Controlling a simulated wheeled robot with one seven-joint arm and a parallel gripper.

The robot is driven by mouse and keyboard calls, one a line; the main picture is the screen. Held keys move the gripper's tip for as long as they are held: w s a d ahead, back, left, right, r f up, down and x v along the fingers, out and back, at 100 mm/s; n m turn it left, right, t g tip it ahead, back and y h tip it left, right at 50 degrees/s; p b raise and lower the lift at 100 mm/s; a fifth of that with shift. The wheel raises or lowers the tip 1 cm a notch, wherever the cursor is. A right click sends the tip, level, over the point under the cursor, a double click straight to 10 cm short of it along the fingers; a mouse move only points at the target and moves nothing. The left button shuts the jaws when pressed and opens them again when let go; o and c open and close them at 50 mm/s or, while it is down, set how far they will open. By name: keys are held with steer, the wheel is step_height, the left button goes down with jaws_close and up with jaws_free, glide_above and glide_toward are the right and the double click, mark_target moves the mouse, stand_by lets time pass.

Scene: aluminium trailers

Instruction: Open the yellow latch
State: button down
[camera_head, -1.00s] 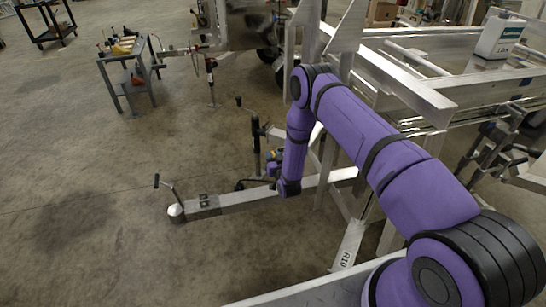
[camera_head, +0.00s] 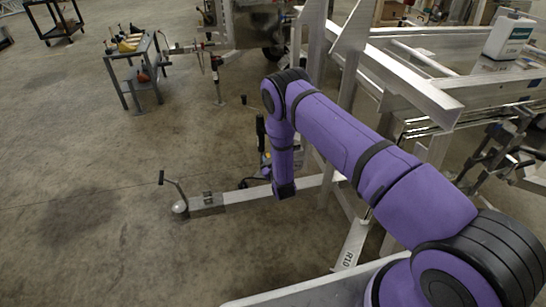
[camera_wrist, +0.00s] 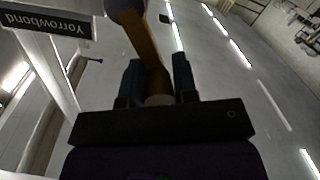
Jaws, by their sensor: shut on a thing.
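The yellow latch (camera_wrist: 143,42) shows in the wrist view as a dark yellow-brown bar with a rounded dark top end. It slants down between the two dark fingers of my gripper (camera_wrist: 158,72). My gripper is shut on the bar, near its lower part. In the head view my purple arm reaches down beside the trailer's tongue (camera_head: 232,195). My forearm hides most of the gripper and the latch there.
A trailer frame (camera_head: 408,75) fills the right, with a white jug (camera_head: 508,37) on it. A black jack post (camera_head: 260,132) stands just behind my forearm. A small table (camera_head: 121,55) stands at the far left. The concrete floor to the left is clear.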

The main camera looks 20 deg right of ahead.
steer(key=shift+s+a+f+n, duration=0.1)
steer(key=shift+a+f+n, duration=0.4)
steer(key=shift+n, duration=0.6)
steer(key=shift+a+f+n, duration=0.4)
steer(key=shift+f+n, duration=0.25)
steer(key=shift+n, duration=0.45)
steer(key=shift+s+a+f+n, duration=0.1)
steer(key=shift+a+f+n, duration=0.4)
steer(key=shift+n, duration=0.6)
steer(key=shift+f, duration=0.1)
steer(key=c, duration=0.9)
jaws_free()
steer(key=shift+d, duration=0.1)
steer(key=shift+w+h, duration=0.1)
steer(key=shift+h, duration=0.2)
steer(key=s, duration=1)
steer(key=shift+s+d+r, duration=0.15)
steer(key=shift+s+r, duration=0.25)
